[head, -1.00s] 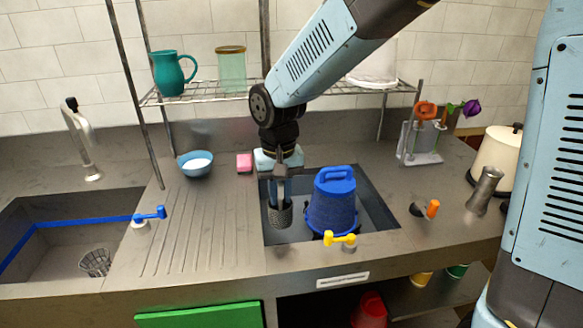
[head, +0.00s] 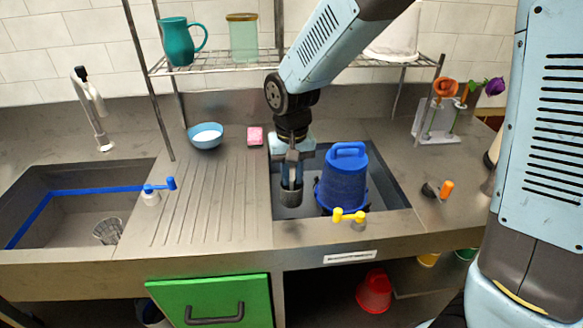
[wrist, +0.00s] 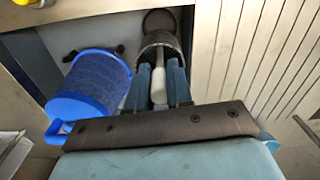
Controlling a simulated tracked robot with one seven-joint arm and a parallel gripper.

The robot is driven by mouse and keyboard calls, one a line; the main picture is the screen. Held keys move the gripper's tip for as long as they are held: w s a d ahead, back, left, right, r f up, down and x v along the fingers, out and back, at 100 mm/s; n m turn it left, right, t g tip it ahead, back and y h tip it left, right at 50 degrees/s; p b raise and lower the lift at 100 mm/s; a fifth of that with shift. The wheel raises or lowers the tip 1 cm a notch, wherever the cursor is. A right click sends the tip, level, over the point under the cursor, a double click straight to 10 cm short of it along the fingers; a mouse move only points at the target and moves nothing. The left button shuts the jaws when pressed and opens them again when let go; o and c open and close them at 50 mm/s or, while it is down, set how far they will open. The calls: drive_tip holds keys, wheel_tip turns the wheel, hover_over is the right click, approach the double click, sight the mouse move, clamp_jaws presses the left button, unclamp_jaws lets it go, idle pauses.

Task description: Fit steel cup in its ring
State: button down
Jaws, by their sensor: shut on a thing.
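My gripper (head: 291,180) is over the left part of the right-hand sink (head: 392,222). It is shut on the steel cup (head: 291,199), a dark grey cup with a pale upright stem inside. In the wrist view the cup (wrist: 148,52) hangs below the fingers (wrist: 159,92), with the stem between them. A dark round ring (wrist: 158,14) shows just beyond the cup on the sink floor, partly hidden by it. The cup appears apart from the ring; its exact height above the floor is hard to tell.
A blue bucket (head: 342,182) stands close beside the cup in the same sink. The left sink (head: 75,213) holds another basket (head: 108,231).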

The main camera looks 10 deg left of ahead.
sight(292, 202)
drive_tip(key=shift+f, duration=4.75)
drive_tip(key=shift+s, duration=0.15)
drive_tip(key=shift+f, duration=1.3)
drive_tip(key=c, duration=0.9)
unclamp_jaws()
drive_tip(key=shift+c, duration=0.2)
drive_tip(key=shift+r, duration=0.1)
wheel_tip(292, 202, up, 14)
drive_tip(key=shift+f, duration=0.25)
